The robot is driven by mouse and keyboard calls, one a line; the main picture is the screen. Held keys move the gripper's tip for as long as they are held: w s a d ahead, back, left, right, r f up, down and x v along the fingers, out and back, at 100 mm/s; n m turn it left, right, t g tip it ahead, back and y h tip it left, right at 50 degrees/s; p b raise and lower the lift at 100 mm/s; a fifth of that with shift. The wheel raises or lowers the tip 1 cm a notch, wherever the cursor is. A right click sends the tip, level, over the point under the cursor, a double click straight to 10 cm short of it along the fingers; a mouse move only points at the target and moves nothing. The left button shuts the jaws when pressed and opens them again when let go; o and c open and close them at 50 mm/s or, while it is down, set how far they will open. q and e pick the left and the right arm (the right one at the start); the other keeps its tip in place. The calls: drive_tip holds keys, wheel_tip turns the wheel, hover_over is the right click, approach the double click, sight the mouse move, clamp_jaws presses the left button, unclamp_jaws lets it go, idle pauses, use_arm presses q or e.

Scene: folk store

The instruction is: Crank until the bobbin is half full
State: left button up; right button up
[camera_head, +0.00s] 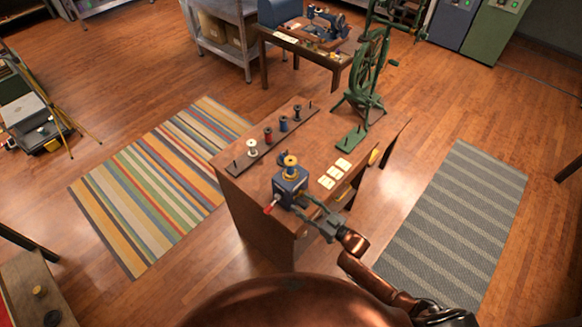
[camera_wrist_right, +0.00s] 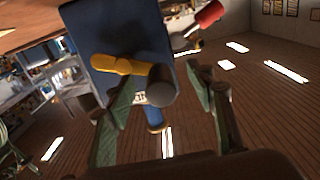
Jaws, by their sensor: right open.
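The blue winder (camera_head: 289,188) stands at the near end of the wooden workbench. A small yellow bobbin (camera_head: 288,160) sits on top of it; how much thread it holds is too small to tell. My right gripper (camera_head: 310,207) is close to the winder's near side. In the right wrist view its open fingers (camera_wrist_right: 162,82) point at the blue body, around a grey knob, with the red handle beyond them. My left gripper is not in view.
A dark rack (camera_head: 262,143) with several thread spools lies along the bench's left edge. White cards (camera_head: 334,174) lie right of the winder. A green spinning wheel (camera_head: 364,72) stands at the bench's far end. Striped rugs lie on both sides.

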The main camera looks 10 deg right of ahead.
drive_tip(key=p+v, duration=0.2)
drive_tip(key=v, duration=0.7)
idle(0.6)
drive_tip(key=shift+d+f, duration=0.1)
idle(0.3)
